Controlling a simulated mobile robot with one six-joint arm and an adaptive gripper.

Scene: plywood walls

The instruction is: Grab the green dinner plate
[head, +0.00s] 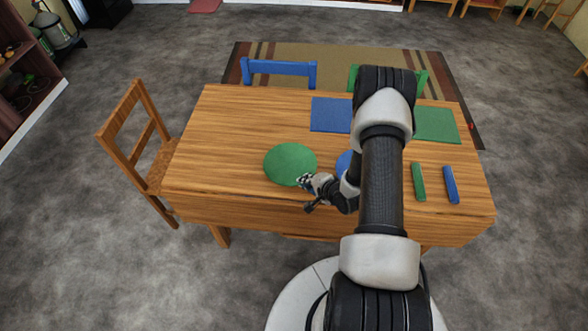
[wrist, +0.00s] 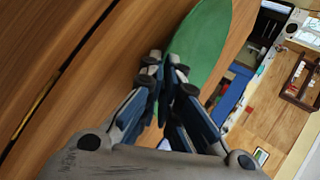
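The green dinner plate (head: 288,163) is a round disc at the front middle of the wooden table in the head view. My gripper (head: 304,181) is at its lower right rim. In the wrist view the green plate (wrist: 203,42) extends away from my gripper (wrist: 167,72), whose fingertips are close together with the plate's near rim between them. The gripper looks shut on that rim. I cannot tell whether the plate is raised off the table.
A blue plate (head: 343,162) is mostly hidden behind my arm. Blue (head: 330,115) and green (head: 437,125) square mats lie farther back. Green (head: 418,182) and blue (head: 451,185) bars lie at the right. A wooden chair (head: 140,140) stands left of the table (head: 220,125), whose left part is clear.

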